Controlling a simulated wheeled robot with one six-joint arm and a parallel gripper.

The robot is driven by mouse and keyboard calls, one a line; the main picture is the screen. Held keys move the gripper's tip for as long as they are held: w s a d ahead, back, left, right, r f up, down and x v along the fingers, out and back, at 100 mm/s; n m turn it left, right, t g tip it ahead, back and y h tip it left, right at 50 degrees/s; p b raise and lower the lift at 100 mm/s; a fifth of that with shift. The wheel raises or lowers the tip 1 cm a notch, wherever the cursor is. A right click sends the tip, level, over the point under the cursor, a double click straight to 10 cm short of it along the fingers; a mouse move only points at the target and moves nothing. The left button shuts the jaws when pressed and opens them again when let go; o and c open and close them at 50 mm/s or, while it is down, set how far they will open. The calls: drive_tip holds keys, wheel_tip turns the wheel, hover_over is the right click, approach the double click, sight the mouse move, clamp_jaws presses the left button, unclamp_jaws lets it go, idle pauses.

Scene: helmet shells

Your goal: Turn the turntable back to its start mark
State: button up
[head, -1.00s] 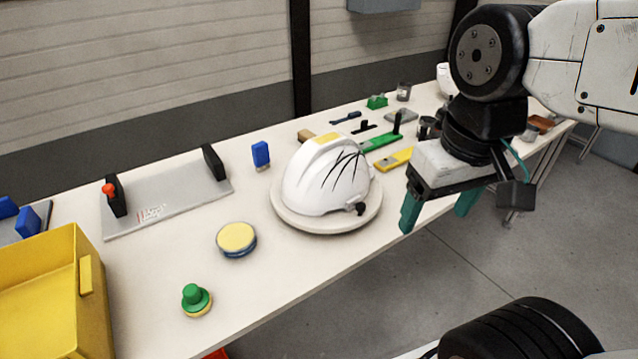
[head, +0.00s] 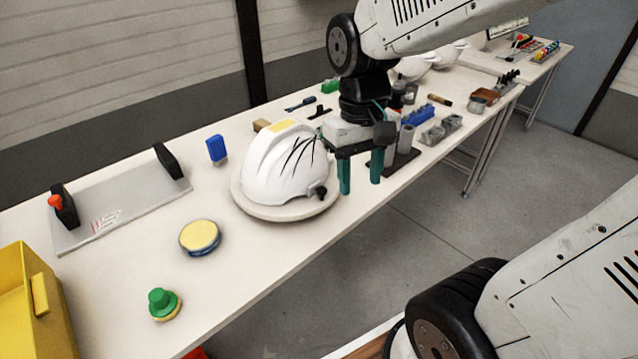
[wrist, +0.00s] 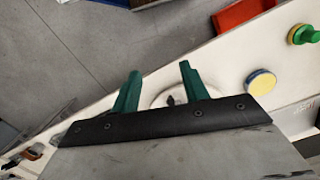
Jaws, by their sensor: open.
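The turntable (head: 262,212) is a round pale disc on the white table. A white helmet shell (head: 275,172) with dark curved lines and a yellow patch on top sits on it. My gripper (head: 360,188), with two green fingers, hangs just right of the helmet in the head view, near the table's front edge. It is open, with nothing between the fingers. In the wrist view, part of the turntable (wrist: 166,97) shows between and beyond the fingertips (wrist: 160,75); my gripper body hides the rest. I cannot make out a start mark.
A yellow-topped round pad (head: 200,236), a green knob (head: 163,303) and a blue block (head: 216,149) stand left of the turntable. A grey plate with black handles (head: 120,213) and a yellow bin (head: 30,310) are farther left. Several tools and grey parts stand right, behind my gripper.

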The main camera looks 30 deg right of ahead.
drive_tip(key=w+d+f, duration=0.1)
drive_tip(key=w+f, duration=0.7)
drive_tip(key=w, duration=0.3)
drive_tip(key=t, duration=0.1)
hover_over(322, 189)
drive_tip(key=shift+s+f, duration=0.2)
drive_tip(key=shift+s, duration=0.1)
drive_tip(key=shift+w, duration=0.35)
wheel_tip(322, 189, down, 8)
drive_tip(key=shift+r, duration=0.25)
clamp_jaws()
